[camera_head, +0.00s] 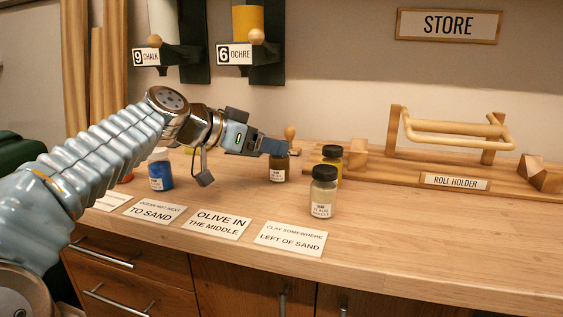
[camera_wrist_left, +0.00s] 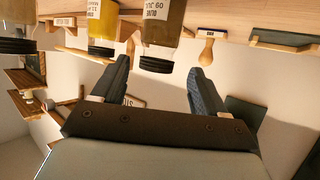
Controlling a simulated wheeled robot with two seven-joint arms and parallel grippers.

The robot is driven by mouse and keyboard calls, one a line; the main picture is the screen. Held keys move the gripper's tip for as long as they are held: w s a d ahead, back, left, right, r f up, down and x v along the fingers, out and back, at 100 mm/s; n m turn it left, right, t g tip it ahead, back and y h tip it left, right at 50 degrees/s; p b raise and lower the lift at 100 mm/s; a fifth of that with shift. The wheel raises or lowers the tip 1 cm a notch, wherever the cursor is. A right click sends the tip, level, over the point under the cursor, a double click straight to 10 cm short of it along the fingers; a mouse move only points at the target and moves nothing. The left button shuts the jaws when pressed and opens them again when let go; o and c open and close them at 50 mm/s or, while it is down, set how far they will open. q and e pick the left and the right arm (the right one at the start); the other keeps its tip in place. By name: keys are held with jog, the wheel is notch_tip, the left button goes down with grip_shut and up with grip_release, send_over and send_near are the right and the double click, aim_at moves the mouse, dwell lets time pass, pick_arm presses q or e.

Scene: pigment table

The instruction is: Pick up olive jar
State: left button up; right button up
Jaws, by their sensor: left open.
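The dark olive-brown jar (camera_head: 279,170), which I take as the olive jar, stands on the bench. My left gripper (camera_head: 274,146) hides its top in the head view. In the left wrist view this jar (camera_wrist_left: 161,26) hangs inverted, its black lid just beyond the gap between the fingertips. The left gripper (camera_wrist_left: 163,78) is open with nothing between its fingers, close to the jar; whether it touches cannot be told. The right gripper is not in view.
A yellow jar (camera_head: 334,160) and a grey-beige jar (camera_head: 322,196) stand to the right. A blue jar (camera_head: 160,172) stands left. A wooden-knobbed tool (camera_head: 290,134) is behind. Cards, including "OLIVE IN THE MIDDLE" (camera_head: 217,224), lie in front. A roll holder (camera_head: 455,182) is at right.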

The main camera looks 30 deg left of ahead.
pick_arm(q)
jog(key=p+x, duration=0.1)
jog(key=x, duration=0.5)
jog(key=shift+s+d+f, duration=0.1)
jog(key=shift+s+d, duration=0.05)
jog(key=shift+d, duration=0.05)
jog(key=c, duration=1.2)
